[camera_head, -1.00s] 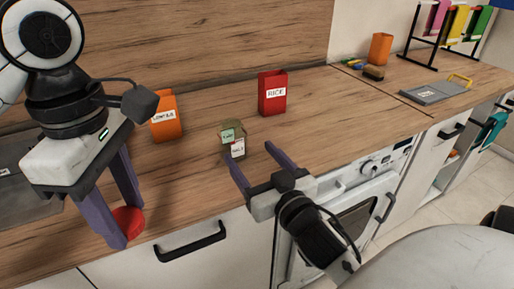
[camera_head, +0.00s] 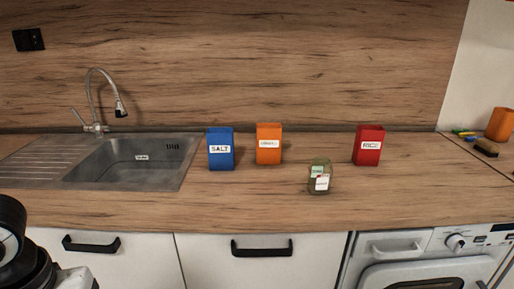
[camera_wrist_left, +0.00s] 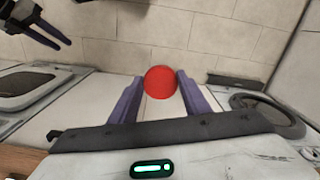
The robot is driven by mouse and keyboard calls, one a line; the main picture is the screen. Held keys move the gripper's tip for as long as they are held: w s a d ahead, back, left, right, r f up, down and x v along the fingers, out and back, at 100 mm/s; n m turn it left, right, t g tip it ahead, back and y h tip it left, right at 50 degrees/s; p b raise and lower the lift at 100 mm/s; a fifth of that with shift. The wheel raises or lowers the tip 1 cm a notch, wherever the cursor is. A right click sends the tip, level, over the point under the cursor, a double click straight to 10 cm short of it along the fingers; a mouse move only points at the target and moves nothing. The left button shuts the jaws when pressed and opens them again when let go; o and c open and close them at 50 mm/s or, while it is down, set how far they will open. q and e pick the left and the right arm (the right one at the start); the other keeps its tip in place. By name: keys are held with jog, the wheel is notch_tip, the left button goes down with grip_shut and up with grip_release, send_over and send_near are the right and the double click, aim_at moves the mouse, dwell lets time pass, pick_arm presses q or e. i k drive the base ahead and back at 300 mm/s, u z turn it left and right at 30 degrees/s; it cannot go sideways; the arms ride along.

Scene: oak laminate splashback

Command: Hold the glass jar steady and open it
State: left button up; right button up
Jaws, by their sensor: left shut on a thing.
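The small glass jar (camera_head: 319,187) stands upright on the counter in the head view, with a green label and a white label on its front. No lid shows on its top. My left gripper (camera_wrist_left: 160,88) is shut on a round red lid (camera_wrist_left: 160,81), seen between its two purple fingers in the left wrist view, away from the jar. The head view shows only a part of my left arm at the lower left. My right gripper (camera_wrist_left: 52,36) shows at the upper left of the left wrist view, its purple fingers apart and empty.
Blue salt (camera_head: 220,163), orange (camera_head: 268,155) and red rice (camera_head: 368,156) containers stand behind and beside the jar. A sink (camera_head: 135,175) is at the left. The counter (camera_head: 240,205) is clear in front.

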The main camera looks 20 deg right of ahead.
aim_at(320, 168)
jog(key=u, duration=0.55)
jog(key=i, duration=0.5)
jog(key=z, duration=3.1)
jog(key=i, duration=1.5)
